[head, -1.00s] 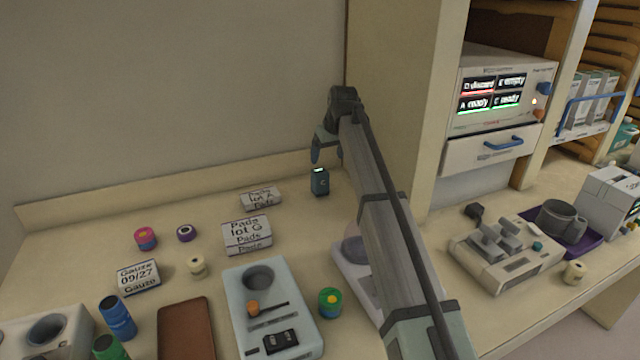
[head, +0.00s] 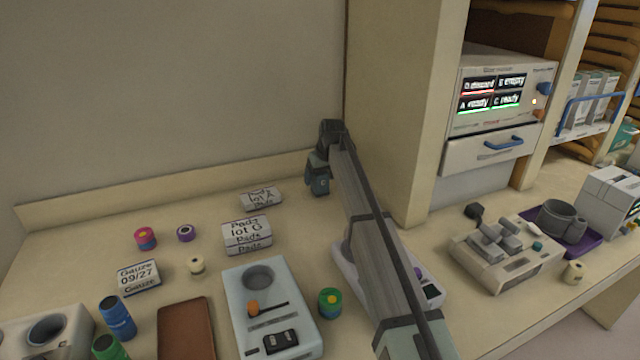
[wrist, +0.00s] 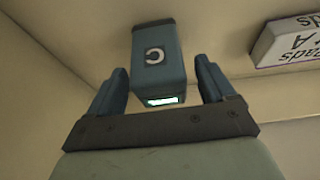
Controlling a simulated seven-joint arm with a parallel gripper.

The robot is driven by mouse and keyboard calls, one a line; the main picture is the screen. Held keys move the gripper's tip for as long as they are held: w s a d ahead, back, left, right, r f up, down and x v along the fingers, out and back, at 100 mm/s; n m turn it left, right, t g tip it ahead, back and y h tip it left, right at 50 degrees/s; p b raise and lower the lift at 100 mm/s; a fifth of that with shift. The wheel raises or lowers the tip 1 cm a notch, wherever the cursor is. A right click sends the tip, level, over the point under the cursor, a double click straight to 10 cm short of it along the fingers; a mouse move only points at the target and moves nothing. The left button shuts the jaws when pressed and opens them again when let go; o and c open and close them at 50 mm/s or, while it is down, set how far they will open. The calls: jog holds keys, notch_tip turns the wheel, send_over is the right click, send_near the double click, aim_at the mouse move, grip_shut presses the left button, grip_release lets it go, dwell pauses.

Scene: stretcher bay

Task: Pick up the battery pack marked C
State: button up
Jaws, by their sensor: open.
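The battery pack marked C (wrist: 154,50) is a dark blue-grey block with a white C on its face and a lit green-white strip at one end. In the wrist view it stands between the two blue fingers of my gripper (wrist: 160,88), with a visible gap on each side. My gripper is open. In the head view my gripper (head: 318,182) is down at the pack near the back wall, and the fingers and wrist largely cover the pack. I cannot tell there whether they touch.
A box of pads marked A (head: 261,198) lies just left of my gripper; it also shows in the wrist view (wrist: 292,40). A larger pads box (head: 246,235) is nearer. A tall cabinet side (head: 400,120) stands close on the right. The bench behind is bounded by the wall.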

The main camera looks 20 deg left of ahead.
jog(key=shift+w+a+f, duration=0.1)
jog(key=shift+a+f, duration=0.05)
jog(key=shift+f, duration=0.3)
jog(key=shift+c, duration=0.2)
jog(key=c, duration=1.4)
